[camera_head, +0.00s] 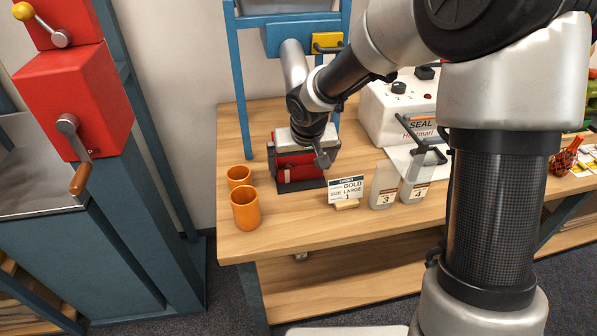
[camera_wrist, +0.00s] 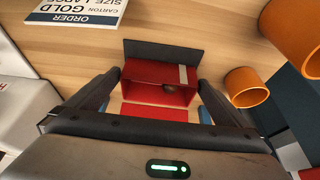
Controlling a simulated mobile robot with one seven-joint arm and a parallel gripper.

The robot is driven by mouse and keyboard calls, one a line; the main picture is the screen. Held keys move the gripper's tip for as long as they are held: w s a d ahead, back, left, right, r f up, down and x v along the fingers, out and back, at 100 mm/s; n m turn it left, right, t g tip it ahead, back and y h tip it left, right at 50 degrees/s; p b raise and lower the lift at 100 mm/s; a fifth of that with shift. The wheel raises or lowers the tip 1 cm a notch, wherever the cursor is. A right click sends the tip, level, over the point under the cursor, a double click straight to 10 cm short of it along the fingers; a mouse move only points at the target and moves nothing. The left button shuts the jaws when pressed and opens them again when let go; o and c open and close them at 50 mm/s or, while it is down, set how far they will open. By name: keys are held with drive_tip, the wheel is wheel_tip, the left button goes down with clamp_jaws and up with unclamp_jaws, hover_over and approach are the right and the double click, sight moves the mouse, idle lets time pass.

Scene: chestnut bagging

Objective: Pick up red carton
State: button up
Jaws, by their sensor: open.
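The red carton (camera_head: 300,168) stands on the wooden table below my gripper (camera_head: 299,152) in the head view. In the wrist view the red carton (camera_wrist: 142,90) lies between the two fingers of my gripper (camera_wrist: 160,82), with an open-looking side and a pale strip at its right. A dark flat panel (camera_wrist: 164,52) lies along its far edge; I cannot tell whether it belongs to the carton. My gripper is open, one finger to each side of the carton. I cannot tell whether the fingers touch it.
Two orange cups (camera_head: 245,208) stand left of the carton. An order card (camera_head: 346,190) reading gold, large, stands to its right, with bags marked 3 (camera_head: 384,186) and 4 (camera_head: 415,182) beyond. A white sealing machine (camera_head: 395,108) is behind. A blue frame post (camera_head: 239,90) rises at the left.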

drive_tip(key=shift+x, duration=0.9)
drive_tip(key=shift+r, duration=0.1)
drive_tip(key=shift+c, duration=0.4)
drive_tip(key=c, duration=0.8)
drive_tip(key=shift+o, duration=0.2)
